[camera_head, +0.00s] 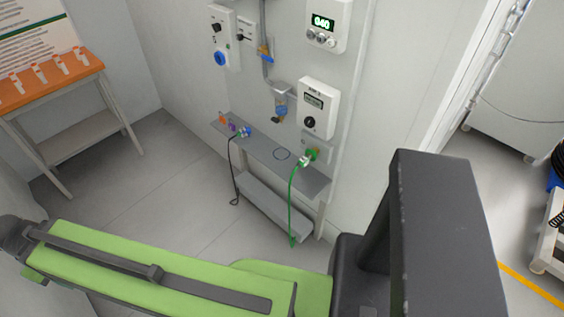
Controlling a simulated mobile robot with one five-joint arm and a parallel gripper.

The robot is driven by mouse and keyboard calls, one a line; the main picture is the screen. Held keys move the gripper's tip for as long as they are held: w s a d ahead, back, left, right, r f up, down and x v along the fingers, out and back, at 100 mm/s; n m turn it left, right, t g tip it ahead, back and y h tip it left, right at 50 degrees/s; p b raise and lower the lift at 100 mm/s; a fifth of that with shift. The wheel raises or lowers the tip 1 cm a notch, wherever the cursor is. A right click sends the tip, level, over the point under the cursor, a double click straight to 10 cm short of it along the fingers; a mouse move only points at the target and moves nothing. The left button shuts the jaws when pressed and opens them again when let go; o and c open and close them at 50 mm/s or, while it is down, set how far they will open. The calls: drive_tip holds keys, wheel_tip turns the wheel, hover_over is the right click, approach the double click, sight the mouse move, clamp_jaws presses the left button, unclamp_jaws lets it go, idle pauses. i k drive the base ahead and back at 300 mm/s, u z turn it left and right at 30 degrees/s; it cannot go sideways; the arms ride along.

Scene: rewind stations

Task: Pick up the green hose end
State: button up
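The green hose end (304,162) is a white and green fitting on the right part of a narrow grey wall shelf (262,149). Its green hose (291,205) hangs over the shelf's front edge towards the floor. A green port (313,153) sits on the wall just behind it; whether the two touch I cannot tell. My green and dark arm crosses the bottom of the view, well in front of the shelf. My gripper is not in view.
A blue-and-white hose end (245,132) with a dark hose lies on the shelf's left part. Wall boxes (318,108) hang above, with a blue-bowled filter unit (281,105). An orange-topped table (45,81) holds several small bottles at left. The floor between is clear.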

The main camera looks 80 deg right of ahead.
sight(303, 161)
drive_tip(key=u, duration=0.75)
drive_tip(key=k, duration=1.3)
drive_tip(key=z, duration=0.05)
